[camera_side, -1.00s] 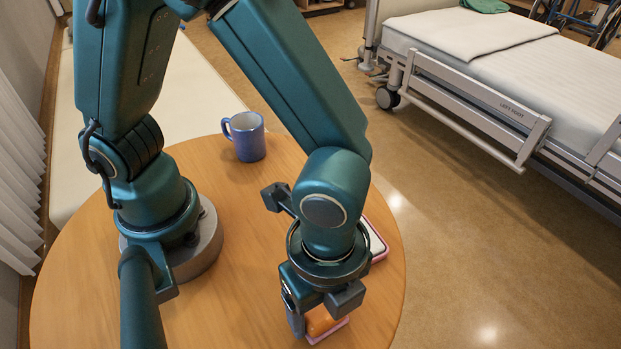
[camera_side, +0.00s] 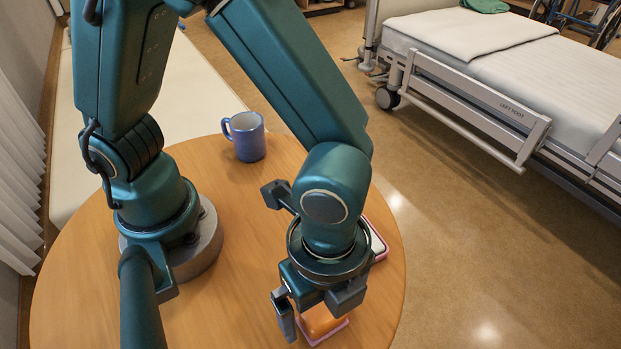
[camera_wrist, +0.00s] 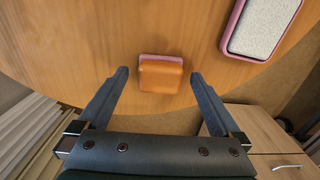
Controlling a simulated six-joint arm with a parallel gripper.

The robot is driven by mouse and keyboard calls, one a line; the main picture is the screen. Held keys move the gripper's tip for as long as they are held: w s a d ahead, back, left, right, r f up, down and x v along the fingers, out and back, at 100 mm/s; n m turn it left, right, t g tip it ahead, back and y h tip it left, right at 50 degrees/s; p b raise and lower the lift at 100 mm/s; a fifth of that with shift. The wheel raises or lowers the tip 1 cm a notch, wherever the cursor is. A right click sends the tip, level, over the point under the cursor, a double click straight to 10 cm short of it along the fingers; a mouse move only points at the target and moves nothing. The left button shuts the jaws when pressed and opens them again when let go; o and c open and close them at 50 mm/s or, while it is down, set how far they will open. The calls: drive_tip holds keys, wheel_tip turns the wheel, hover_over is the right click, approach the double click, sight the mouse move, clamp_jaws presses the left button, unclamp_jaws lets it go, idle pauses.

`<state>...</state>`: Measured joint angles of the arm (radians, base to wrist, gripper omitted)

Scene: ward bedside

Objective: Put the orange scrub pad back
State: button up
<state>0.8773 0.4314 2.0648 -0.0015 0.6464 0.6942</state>
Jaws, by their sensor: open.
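The orange scrub pad (camera_wrist: 161,77) lies on the round wooden table, with a pink edge showing along one side. I cannot tell whether the pink is part of it or a separate piece beneath. In the side view the pad (camera_side: 320,321) is partly hidden by my gripper (camera_side: 312,312). My gripper is open, and in the wrist view its two fingers (camera_wrist: 159,74) stand on either side of the pad with a gap at each side. A pink-rimmed holder with a pale speckled inside (camera_wrist: 231,40) lies nearby; the side view shows only part of its rim (camera_side: 383,252).
A blue mug (camera_side: 247,137) stands at the table's far side, well clear of my gripper. The table edge (camera_side: 403,270) curves close by on the right. Bare tabletop (camera_side: 225,310) lies to the left. A bed (camera_side: 490,80) stands beyond, over open floor.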

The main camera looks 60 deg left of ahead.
sight(323, 310)
wheel_tip(323, 310, up, 11)
drive_tip(key=w+a+r+n+t, duration=0.1)
drive_tip(key=a+n+t, duration=0.1)
drive_tip(key=a+n, duration=0.7)
drive_tip(key=w+a+r+n+t, duration=0.2)
drive_tip(key=a+n+t, duration=0.1)
drive_tip(key=a+n, duration=0.6)
drive_tip(key=shift+t, duration=0.3)
